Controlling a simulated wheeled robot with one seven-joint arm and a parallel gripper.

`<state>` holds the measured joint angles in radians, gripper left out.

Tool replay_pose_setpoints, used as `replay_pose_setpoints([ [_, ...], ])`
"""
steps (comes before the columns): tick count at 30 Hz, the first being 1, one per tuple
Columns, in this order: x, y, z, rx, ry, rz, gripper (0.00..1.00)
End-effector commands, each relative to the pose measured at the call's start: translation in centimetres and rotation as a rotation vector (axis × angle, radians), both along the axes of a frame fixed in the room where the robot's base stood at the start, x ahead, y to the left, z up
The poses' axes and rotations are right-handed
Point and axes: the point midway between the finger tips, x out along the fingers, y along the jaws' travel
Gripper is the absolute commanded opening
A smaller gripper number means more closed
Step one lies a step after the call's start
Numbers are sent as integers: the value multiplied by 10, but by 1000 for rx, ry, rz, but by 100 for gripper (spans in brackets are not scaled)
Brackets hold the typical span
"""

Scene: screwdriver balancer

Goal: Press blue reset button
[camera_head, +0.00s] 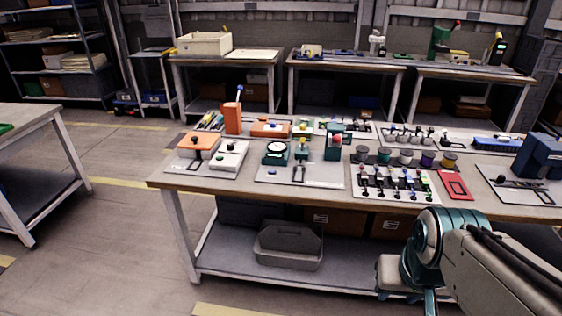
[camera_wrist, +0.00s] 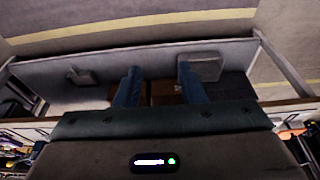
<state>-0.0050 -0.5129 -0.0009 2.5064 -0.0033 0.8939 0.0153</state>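A small blue spot (camera_head: 272,172), which may be the blue reset button, shows on a light plate (camera_head: 315,181) on the workbench in the head view. It lies in front of a teal device with a round dial (camera_head: 275,151). It is too small to tell its shape. My gripper shows in the wrist view (camera_wrist: 160,88) with its two blue fingers apart and nothing between them. In the head view my arm is at the lower right, in front of the bench edge, well to the right of the blue spot. The button does not show clearly in the wrist view.
The workbench (camera_head: 230,189) is crowded: an orange box (camera_head: 198,145), a white box (camera_head: 229,156), a plate of small knobs (camera_head: 395,182) and a red frame (camera_head: 454,186). A grey bin (camera_head: 290,246) stands on the lower shelf. Floor is free at the left.

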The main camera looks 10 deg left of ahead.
Motion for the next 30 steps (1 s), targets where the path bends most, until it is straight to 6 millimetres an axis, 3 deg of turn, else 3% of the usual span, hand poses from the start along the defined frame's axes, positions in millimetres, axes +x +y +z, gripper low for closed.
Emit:
replay_pose_setpoints([
  [7, 0, 0, 0, 0, 0, 0, 34],
  [11, 0, 0, 0, 0, 0, 0, 0],
  [30, 0, 0, 0, 0, 0, 0, 0],
])
